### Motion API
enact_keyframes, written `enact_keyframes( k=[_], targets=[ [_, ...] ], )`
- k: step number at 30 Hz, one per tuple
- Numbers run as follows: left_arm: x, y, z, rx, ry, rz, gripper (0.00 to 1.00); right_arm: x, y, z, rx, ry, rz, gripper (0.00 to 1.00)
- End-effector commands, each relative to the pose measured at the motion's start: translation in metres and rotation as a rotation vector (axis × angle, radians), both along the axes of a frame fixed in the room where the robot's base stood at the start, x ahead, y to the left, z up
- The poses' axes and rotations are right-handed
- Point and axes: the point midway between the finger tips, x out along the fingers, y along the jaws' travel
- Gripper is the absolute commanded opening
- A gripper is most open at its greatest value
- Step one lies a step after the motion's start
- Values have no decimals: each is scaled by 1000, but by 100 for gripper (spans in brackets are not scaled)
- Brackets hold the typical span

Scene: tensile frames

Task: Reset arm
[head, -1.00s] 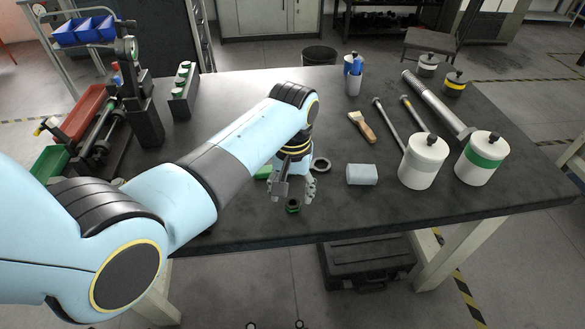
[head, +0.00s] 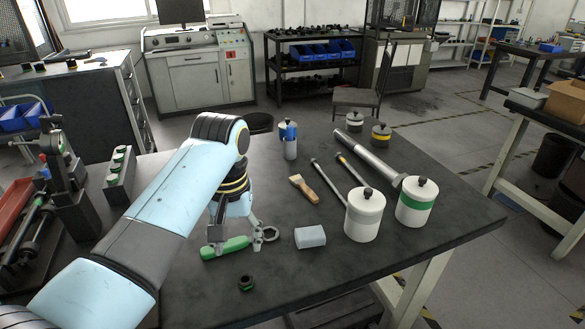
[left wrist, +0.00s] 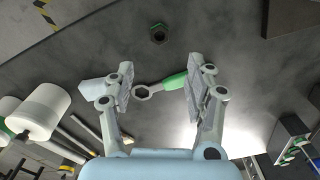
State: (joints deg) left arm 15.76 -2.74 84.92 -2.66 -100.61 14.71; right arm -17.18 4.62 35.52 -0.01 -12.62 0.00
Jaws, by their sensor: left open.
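My left gripper (head: 234,234) is open above the dark workbench (head: 330,265). In the left wrist view the two fingers (left wrist: 163,82) stand wide apart with nothing held between them. A green-handled ring spanner (head: 228,248) lies on the bench beneath the gripper; its ring end (left wrist: 142,91) shows between the fingers in the left wrist view. I cannot tell whether a fingertip touches it. A small dark and green nut-like ring (head: 246,283) lies near the bench's front edge, apart from the gripper. My right gripper is not in view.
A grey-blue block (head: 310,237), a brush (head: 303,188) and a blue-and-white bottle (head: 289,142) stand or lie to the right. The bench's front middle is mostly clear.

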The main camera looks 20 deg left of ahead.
Motion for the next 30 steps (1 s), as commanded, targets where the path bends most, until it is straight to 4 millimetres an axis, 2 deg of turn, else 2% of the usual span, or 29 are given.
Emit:
enact_keyframes(
  k=[5,8,11,15,18,24,30],
  targets=[
    [-13,6,-4,7,-14,-9,54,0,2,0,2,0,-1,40],
    [-39,17,-8,21,-46,-31,54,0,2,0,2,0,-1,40],
    [-78,31,-8,45,-95,-72,54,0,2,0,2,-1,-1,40],
    [-128,43,6,76,-164,-144,54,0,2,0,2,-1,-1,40],
    [-153,47,19,92,-200,-186,54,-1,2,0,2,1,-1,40],
    [-191,50,44,113,-253,-256,54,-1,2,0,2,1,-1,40],
    [-220,49,69,126,-295,-317,54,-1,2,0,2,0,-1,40]
  ],
)
